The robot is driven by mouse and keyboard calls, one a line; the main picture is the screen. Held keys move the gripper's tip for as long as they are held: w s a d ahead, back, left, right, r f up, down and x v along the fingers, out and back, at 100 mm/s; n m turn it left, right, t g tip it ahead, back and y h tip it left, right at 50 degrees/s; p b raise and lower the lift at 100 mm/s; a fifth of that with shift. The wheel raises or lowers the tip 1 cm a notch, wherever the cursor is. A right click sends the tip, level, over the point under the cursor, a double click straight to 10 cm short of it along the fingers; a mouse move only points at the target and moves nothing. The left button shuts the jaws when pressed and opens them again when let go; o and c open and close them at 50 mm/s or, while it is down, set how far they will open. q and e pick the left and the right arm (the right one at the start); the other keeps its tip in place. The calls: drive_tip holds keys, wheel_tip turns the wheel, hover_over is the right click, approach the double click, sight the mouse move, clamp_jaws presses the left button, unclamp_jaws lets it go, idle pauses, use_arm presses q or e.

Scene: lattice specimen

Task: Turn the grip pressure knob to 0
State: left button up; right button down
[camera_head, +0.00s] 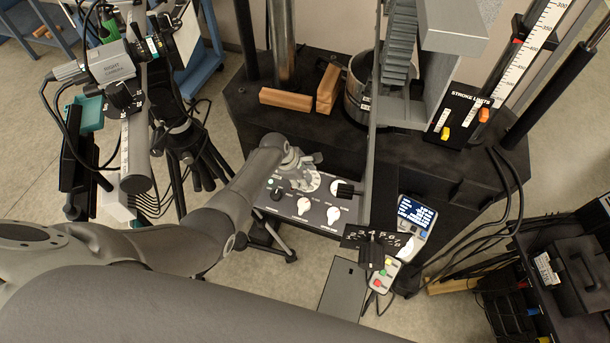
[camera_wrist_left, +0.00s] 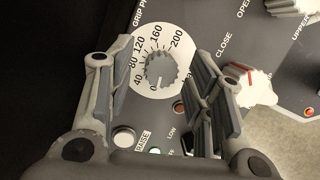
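The grip pressure knob (camera_wrist_left: 160,70) is a grey ribbed knob on a white round dial numbered up to 200, in the left wrist view. Which number it points to is not clear. My left gripper (camera_wrist_left: 153,60) is open, with one finger on each side of the knob; whether either touches it I cannot tell. In the head view the left gripper (camera_head: 302,163) is over the dark control panel (camera_head: 284,206), and the dial (camera_head: 314,180) is partly hidden behind it. My right gripper is not in view.
White knobs (camera_head: 303,206) sit on the same panel; one white knob (camera_wrist_left: 256,88) is close to the right finger in the wrist view. A white button (camera_wrist_left: 123,138) is below the dial. A lit screen (camera_head: 416,215) and a button box (camera_head: 384,275) are right of the panel.

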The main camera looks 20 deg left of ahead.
use_arm(q)
drive_tip(key=shift+r, duration=0.1)
drive_tip(key=v, duration=1.2)
drive_tip(key=shift+f, duration=0.25)
idle(1.2)
